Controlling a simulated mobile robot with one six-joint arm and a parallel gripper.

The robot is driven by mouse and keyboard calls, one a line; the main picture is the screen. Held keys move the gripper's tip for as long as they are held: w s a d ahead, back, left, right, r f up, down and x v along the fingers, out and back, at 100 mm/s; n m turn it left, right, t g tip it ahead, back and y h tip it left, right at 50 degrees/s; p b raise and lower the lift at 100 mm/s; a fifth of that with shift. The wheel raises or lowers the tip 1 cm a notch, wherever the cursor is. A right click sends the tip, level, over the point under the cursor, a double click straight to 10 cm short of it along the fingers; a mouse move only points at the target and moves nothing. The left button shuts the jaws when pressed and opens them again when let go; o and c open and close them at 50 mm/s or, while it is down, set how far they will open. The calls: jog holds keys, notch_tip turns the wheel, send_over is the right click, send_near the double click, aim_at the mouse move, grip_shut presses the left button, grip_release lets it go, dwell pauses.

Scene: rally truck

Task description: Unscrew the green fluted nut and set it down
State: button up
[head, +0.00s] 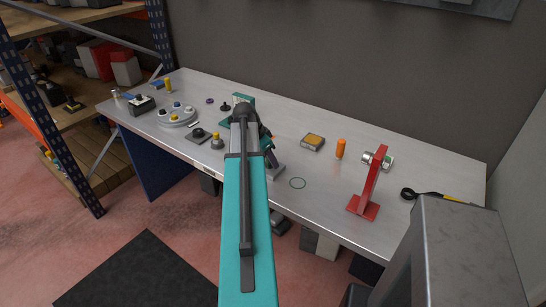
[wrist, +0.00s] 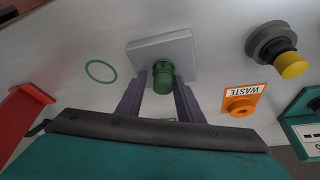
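The green fluted nut (wrist: 163,77) is in the middle of the wrist view, on a grey square plate (wrist: 180,46). My gripper (wrist: 162,82) has its two purple fingers on either side of the nut. The fingers look apart, with a narrow gap beside the nut, so I see no clear grip. In the head view my arm hides the nut; only part of the plate (head: 277,173) shows beside my gripper (head: 271,160). A thin green ring (wrist: 101,71) is marked on the bench close to the plate; it also shows in the head view (head: 297,183) and is empty.
A red stand (head: 370,185) is right of the ring on the metal bench (head: 325,205). An orange WASTE piece (wrist: 242,103) and a yellow-capped knob (wrist: 285,56) are right of the plate in the wrist view.

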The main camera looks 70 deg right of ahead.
jog(key=shift+m, duration=0.3)
jog(key=shift+m, duration=0.6)
jog(key=shift+g, duration=0.3)
jog(key=c, duration=0.5)
jog(key=shift+c, duration=0.2)
jog(key=shift+a+f+n, duration=0.1)
jog(key=shift+n, duration=0.2)
jog(key=shift+s, duration=0.1)
jog(key=shift+n, duration=0.6)
